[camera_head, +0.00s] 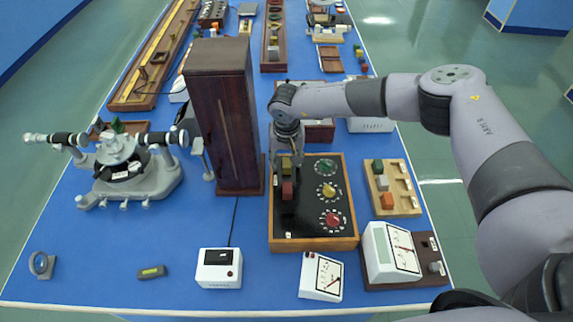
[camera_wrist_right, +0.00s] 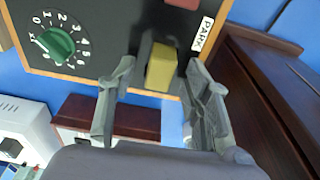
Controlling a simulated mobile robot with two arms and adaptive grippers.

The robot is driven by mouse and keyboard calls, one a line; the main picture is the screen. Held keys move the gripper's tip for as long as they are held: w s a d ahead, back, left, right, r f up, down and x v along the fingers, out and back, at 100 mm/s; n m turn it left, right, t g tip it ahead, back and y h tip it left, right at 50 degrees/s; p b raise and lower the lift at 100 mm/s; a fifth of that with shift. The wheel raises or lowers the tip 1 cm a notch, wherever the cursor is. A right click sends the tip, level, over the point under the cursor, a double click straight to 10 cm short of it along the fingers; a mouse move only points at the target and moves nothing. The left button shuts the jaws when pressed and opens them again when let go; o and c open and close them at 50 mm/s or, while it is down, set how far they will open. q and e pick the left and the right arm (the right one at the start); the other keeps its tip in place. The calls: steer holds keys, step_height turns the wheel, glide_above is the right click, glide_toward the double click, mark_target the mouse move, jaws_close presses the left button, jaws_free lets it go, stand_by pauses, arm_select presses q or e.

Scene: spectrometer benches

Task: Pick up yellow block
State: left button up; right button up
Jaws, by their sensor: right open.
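The yellow block (camera_head: 287,163) stands on the black panel of a wooden-framed dial board (camera_head: 313,243), at the panel's left side. In the right wrist view the yellow block (camera_wrist_right: 161,68) lies between the two open fingertips, with a gap on each side. My right gripper (camera_head: 287,157) points down over the block and partly hides it in the head view. It is open and empty; the fingers also show in the right wrist view (camera_wrist_right: 162,78). A red block (camera_head: 287,190) stands just in front of the yellow one. My left gripper is not in view.
A tall dark wooden cabinet (camera_head: 222,120) stands close to the left of the board. Green, yellow and red dials (camera_head: 328,191) line the panel's right side. A wooden tray with small blocks (camera_head: 406,190) is to the right. White meters (camera_head: 321,277) stand in front.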

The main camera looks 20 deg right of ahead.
jaws_close()
stand_by(0.4)
steer(key=shift+r, duration=0.1)
